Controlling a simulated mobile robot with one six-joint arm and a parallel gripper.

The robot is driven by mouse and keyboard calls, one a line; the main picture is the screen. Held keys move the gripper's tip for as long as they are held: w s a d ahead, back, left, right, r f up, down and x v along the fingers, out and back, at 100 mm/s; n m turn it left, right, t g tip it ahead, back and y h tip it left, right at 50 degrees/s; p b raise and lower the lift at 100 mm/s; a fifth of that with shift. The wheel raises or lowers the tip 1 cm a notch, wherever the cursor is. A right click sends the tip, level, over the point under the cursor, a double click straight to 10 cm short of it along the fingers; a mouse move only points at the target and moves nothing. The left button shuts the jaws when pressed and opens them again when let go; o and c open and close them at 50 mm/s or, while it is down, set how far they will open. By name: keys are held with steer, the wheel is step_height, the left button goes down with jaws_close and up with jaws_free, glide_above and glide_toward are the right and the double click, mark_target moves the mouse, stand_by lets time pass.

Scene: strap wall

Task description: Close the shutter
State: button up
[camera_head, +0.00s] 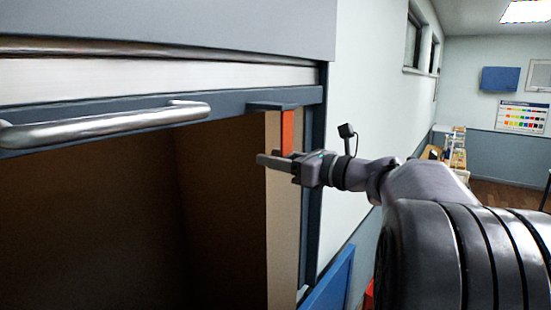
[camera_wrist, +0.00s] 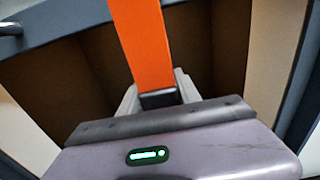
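The shutter (camera_head: 160,80) is rolled up at the top of a cabinet opening, with its dark lower rail and a metal bar handle (camera_head: 110,122) in view. An orange strap (camera_head: 287,132) hangs from a small bracket (camera_head: 272,106) at the rail's right end. My gripper (camera_head: 272,161) is at the strap's lower end, pointing left. In the wrist view the strap (camera_wrist: 143,45) comes down in front of my fingers, its dark end (camera_wrist: 160,98) between them. The strap covers part of the fingers, so I cannot tell whether they are closed on it.
The cabinet's opening below the rail is dark and appears empty. A tan side panel (camera_head: 283,220) and dark right frame (camera_head: 315,200) stand close to my gripper. A blue panel (camera_head: 331,282) is low at the right. The pale wall (camera_head: 365,80) lies behind my arm.

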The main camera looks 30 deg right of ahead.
jaws_close()
steer(key=shift+f, duration=0.15)
step_height(320, 180, down, 62)
steer(key=b, duration=4.2)
steer(key=shift+r, duration=0.2)
steer(key=o, duration=1.2)
jaws_free()
steer(key=shift+r, duration=0.1)
steer(key=shift+s, duration=0.1)
steer(key=p+v, duration=0.2)
steer(key=v, duration=1.5)
steer(key=shift+s+p, duration=0.15)
steer(key=shift+p, duration=0.15)
